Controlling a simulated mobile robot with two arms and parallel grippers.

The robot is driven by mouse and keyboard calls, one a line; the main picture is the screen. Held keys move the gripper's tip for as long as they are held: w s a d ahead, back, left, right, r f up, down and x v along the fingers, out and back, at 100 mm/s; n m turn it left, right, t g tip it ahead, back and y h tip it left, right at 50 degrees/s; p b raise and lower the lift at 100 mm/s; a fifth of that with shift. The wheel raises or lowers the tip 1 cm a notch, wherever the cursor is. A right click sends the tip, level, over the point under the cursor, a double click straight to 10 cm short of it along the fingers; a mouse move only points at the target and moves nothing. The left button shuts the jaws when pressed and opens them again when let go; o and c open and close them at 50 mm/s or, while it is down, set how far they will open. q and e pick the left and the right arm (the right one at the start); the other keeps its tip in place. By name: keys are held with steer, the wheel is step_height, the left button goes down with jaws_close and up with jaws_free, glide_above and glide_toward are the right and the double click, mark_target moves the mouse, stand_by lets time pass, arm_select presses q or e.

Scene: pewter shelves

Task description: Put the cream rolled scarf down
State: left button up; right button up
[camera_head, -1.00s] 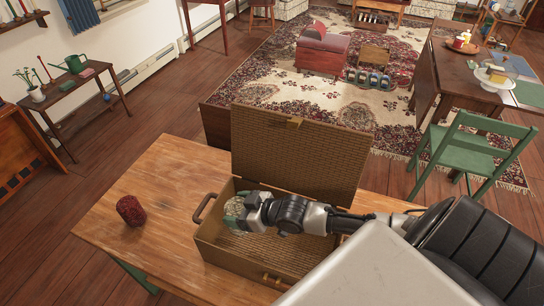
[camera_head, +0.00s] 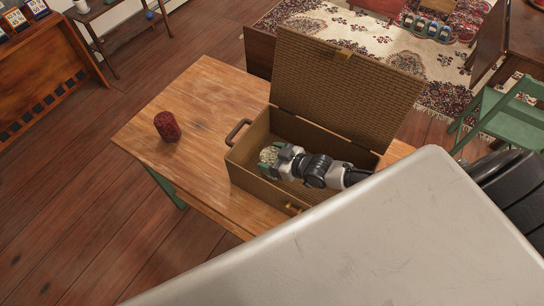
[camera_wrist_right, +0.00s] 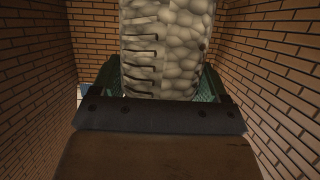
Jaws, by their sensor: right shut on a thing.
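The cream rolled scarf (camera_head: 268,154) is in my right gripper (camera_head: 271,159), inside the open wicker case (camera_head: 262,185) near its left end. In the right wrist view the scarf (camera_wrist_right: 166,45) has a pale, pebbly pattern and stands between the green fingers (camera_wrist_right: 160,85), which are shut on it. The case's woven walls (camera_wrist_right: 270,60) rise on both sides there. The scarf's lower end is hidden, so I cannot tell whether it touches the case floor. My left gripper is not in view.
The case stands on a wooden table (camera_head: 205,95), its lid (camera_head: 345,85) raised at the back. A dark red roll (camera_head: 167,126) stands on the table to the left, with bare tabletop around it. A green chair (camera_head: 505,115) is at the right.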

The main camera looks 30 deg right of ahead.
steer(key=shift+f, duration=0.2)
steer(key=o, duration=1)
steer(key=shift+r, duration=0.15)
steer(key=shift+r, duration=0.25)
steer(key=shift+v, duration=5.95)
steer(key=shift+s+f, duration=0.1)
